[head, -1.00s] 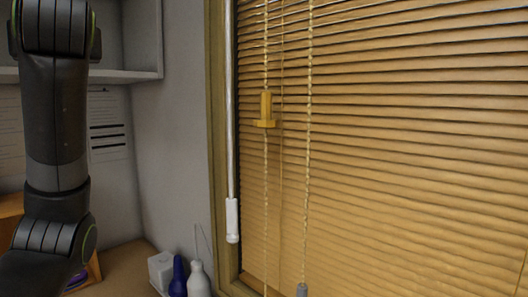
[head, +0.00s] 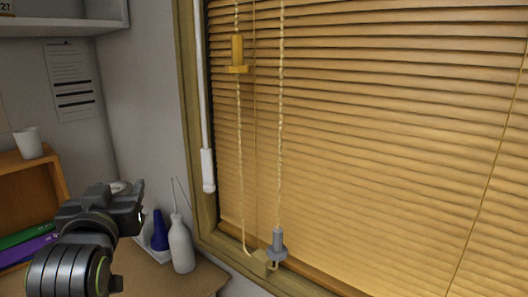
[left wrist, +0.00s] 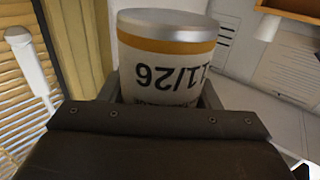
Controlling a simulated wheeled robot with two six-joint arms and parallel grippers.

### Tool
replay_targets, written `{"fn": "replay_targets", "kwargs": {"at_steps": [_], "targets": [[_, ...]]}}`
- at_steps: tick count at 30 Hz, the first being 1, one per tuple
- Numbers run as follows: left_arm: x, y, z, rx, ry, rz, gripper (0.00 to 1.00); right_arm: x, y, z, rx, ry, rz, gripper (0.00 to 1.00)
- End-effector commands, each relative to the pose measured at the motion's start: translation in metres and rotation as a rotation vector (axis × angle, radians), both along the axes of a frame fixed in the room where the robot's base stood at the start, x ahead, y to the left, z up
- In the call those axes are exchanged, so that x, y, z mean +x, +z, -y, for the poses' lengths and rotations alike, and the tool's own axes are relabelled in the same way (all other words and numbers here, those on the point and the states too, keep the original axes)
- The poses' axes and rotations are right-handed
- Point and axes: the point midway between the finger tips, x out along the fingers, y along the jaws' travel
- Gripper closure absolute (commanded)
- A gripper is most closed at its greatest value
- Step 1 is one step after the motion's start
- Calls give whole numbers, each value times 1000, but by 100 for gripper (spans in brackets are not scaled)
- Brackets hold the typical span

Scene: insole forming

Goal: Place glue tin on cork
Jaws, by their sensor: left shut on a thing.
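My left gripper (head: 132,205) is above the table at the lower left of the head view. In the left wrist view it is shut on the glue tin (left wrist: 165,55), a white cylinder with an orange band, a silver end and dark print that appears upside down. In the head view the tin is mostly hidden by the gripper; only a small pale round part (head: 119,187) shows behind it. I cannot make out a cork in these frames. My right gripper is not in view.
On the table (head: 160,275) right of the gripper stand a white bottle (head: 181,247) and a blue bottle (head: 159,232). A wooden shelf box (head: 35,190) with a white cup (head: 28,142) on top is at left. Blinds (head: 380,130) with hanging cords cover the window at right.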

Motion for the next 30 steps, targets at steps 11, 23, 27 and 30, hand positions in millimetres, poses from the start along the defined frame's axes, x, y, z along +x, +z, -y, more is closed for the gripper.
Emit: {"fn": "replay_targets", "kwargs": {"at_steps": [11,23,27,30], "targets": [[-2,-93,36,-6,-150,-9,73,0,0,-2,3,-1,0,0],[-2,-134,55,0,-227,2,73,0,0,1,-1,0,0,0],[-2,-134,55,0,-229,3,73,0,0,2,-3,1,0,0],[-2,-135,55,1,-229,3,73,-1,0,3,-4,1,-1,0]]}}
